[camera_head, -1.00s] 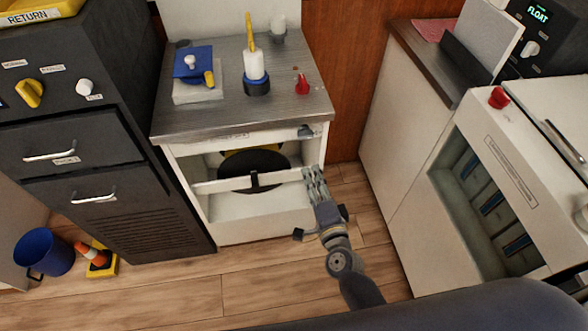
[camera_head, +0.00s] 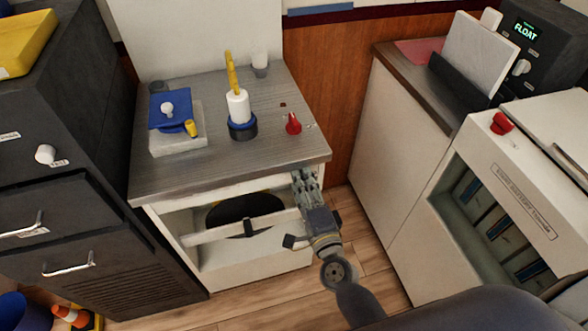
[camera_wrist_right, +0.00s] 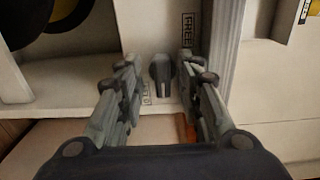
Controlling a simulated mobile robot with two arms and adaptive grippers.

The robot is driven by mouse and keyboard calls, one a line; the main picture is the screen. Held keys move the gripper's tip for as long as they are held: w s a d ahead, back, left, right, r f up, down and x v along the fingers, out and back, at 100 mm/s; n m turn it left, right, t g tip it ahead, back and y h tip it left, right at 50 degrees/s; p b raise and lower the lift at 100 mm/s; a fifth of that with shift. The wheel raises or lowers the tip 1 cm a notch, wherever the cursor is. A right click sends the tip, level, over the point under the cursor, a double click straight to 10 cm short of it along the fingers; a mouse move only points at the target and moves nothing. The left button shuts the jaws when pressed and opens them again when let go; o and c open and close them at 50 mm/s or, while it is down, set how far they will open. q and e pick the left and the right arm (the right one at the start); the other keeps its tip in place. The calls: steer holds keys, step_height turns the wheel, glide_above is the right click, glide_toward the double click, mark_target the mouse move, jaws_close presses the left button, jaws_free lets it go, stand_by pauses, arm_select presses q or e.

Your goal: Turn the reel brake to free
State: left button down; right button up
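The reel brake is a dark knob (camera_wrist_right: 162,72) on the white cabinet front, seen in the right wrist view. Its grip stands upright in that picture. A FREE label (camera_wrist_right: 188,30) is above and right of it, and another label (camera_wrist_right: 146,92), partly hidden, is to its lower left. My right gripper (camera_wrist_right: 163,75) is open, with one finger on each side of the knob and a gap visible on both sides. In the head view my right gripper (camera_head: 303,178) is at the cabinet's upper right front corner and hides the knob. My left gripper is not in view.
The white cabinet (camera_head: 255,262) holds a black and yellow reel (camera_head: 240,212) behind a white bar (camera_head: 210,233). On its top (camera_head: 205,185) are a blue-lidded block (camera_head: 178,142), a white bottle-like item (camera_head: 238,105) and a red knob (camera_head: 293,123). A dark drawer unit stands left.

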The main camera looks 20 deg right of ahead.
steer(key=shift+w, duration=0.25)
steer(key=shift+s+r, duration=0.15)
steer(key=shift+s, duration=0.05)
steer(key=shift+c, duration=0.3)
jaws_close()
arm_select(q)
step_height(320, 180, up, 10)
steer(key=p, duration=1)
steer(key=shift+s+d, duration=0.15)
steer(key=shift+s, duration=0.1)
arm_select(e)
steer(key=shift+r+n, duration=0.15)
steer(key=shift+n, duration=8.85)
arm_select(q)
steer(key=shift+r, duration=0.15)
arm_select(e)
steer(key=shift+c, duration=0.5)
jaws_free()
steer(key=shift+o, duration=0.8)
steer(key=shift+w, duration=0.1)
